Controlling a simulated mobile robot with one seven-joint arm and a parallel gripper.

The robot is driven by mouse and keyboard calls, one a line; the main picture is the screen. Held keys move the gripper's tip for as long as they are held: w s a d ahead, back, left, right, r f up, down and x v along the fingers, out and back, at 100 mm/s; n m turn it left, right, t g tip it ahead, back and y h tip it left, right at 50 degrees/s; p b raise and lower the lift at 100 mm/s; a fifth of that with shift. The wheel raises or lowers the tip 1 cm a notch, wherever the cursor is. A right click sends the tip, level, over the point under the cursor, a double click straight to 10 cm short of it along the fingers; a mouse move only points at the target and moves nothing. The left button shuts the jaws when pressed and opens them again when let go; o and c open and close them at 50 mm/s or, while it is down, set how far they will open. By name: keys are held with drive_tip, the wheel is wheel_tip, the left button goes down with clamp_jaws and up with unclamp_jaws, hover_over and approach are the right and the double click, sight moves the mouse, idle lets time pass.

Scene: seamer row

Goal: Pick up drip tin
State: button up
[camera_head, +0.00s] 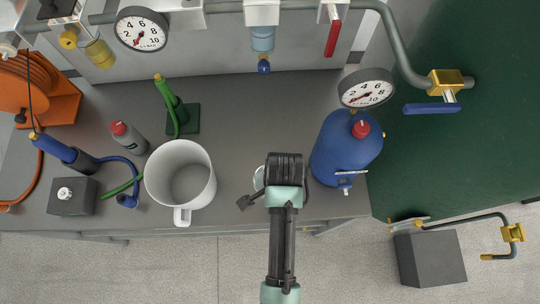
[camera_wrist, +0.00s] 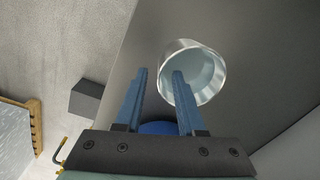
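The drip tin, I take it, is the shiny metal tin (camera_wrist: 218,88) with a pale inside, on the grey bench in the wrist view. In the head view only a pale edge of it (camera_head: 258,178) shows, mostly hidden by my arm. My gripper (camera_wrist: 160,73) is open, its two blue fingers apart. In the wrist view the right fingertip overlaps the tin's mouth and the left fingertip lies left of the tin, so the near wall appears between them. I cannot tell whether either finger touches it. Nothing is held.
A large white mug (camera_head: 180,175) stands left of my arm, a blue canister (camera_head: 345,150) to the right. A grey bottle (camera_head: 128,138) and green fitting (camera_head: 182,115) are further left. Gauges and pipes (camera_head: 230,6) run along the back. A dark box (camera_head: 430,258) sits on the floor.

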drive_tip(key=shift+w+f, duration=0.15)
drive_tip(key=shift+f, duration=1.3)
drive_tip(key=shift+c, duration=0.2)
clamp_jaws()
drive_tip(key=shift+r, duration=0.1)
